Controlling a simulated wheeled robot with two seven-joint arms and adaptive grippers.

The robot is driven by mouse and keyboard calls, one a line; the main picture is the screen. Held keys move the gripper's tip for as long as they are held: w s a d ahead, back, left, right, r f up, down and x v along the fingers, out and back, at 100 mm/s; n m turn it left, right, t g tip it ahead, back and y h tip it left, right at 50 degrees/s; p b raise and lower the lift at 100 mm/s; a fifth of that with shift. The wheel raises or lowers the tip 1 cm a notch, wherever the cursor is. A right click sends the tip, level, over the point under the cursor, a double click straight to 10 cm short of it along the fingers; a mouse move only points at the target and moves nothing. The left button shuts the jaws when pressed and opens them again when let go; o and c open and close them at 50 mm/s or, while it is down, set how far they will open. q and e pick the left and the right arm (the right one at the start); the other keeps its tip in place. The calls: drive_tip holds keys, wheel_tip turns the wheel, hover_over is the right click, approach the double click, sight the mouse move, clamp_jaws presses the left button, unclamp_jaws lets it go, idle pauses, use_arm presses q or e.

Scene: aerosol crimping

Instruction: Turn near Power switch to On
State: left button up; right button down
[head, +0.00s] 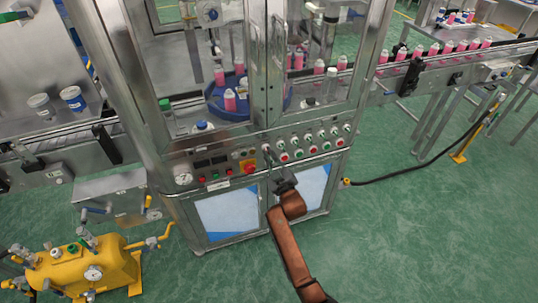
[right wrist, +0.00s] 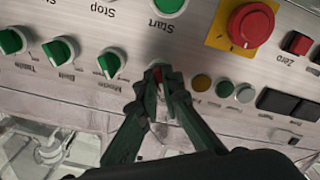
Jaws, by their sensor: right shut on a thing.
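My right gripper (head: 268,154) reaches up to the control panel on the front of the steel machine. In the right wrist view the fingertips of the right gripper (right wrist: 160,75) are closed together at the panel, on a small switch in line with the row of green knobs. I take this as the near Power switch (right wrist: 157,73). Only a small reddish bit of it shows between the fingers. Its label and its exact turn are hidden. My left gripper is not in view.
Green knobs marked Mode (right wrist: 112,65), Belt (right wrist: 59,50) and Table (right wrist: 12,41) sit beside the gripper. A green Start button (right wrist: 169,5) and a red emergency stop (right wrist: 250,26) are close by. A yellow tank (head: 85,272) stands on the floor at left.

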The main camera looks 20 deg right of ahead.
use_arm(q)
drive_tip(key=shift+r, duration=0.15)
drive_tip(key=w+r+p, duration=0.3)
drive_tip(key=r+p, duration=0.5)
drive_tip(key=p, duration=0.1)
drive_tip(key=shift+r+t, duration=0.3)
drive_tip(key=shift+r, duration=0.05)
use_arm(e)
drive_tip(key=shift+m, duration=6)
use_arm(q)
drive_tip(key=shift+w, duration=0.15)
use_arm(e)
drive_tip(key=shift+f, duration=0.1)
drive_tip(key=c, duration=2.1)
unclamp_jaws()
